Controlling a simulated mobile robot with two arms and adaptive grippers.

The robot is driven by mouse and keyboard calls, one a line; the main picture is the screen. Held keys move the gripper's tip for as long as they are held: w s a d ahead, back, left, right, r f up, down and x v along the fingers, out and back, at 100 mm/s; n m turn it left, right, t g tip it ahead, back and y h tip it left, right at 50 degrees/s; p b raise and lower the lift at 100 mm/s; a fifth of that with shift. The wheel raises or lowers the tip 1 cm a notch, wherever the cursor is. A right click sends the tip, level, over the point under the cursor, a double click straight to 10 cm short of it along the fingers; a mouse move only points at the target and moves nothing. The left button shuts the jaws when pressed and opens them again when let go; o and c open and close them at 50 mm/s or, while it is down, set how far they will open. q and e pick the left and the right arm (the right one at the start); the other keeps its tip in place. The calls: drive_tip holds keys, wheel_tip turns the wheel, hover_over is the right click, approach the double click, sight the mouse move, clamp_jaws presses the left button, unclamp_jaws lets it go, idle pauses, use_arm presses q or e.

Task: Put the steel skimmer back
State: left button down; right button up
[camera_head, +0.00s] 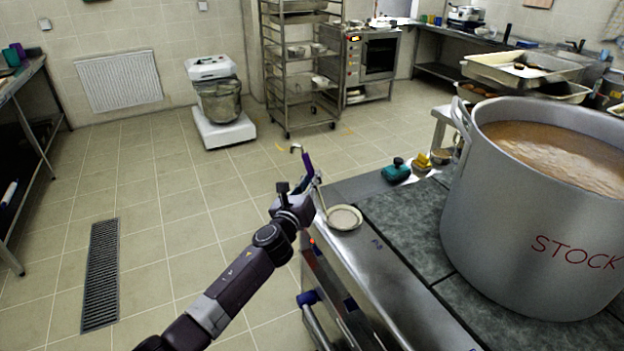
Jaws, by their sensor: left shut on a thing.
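My left gripper (308,178) is shut on the handle, at the left edge of the steel counter. The handle slants down toward a small round pale dish (344,217) on the counter corner. The large steel stockpot (530,215), marked STOCK and full of brown liquid, stands to the right. My right gripper is not in view.
A teal object (396,170) and a small yellow item (422,160) sit on the counter's back edge. Steel trays (522,68) stand behind the pot. The tiled floor to the left is open, with a drain grate (101,275).

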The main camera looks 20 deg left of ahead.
use_arm(q)
drive_tip(key=shift+f, duration=0.15)
drive_tip(key=c, duration=2)
unclamp_jaws()
drive_tip(key=shift+o, duration=0.2)
drive_tip(key=shift+r, duration=0.3)
drive_tip(key=s, duration=1.2)
drive_tip(key=shift+f, duration=0.2)
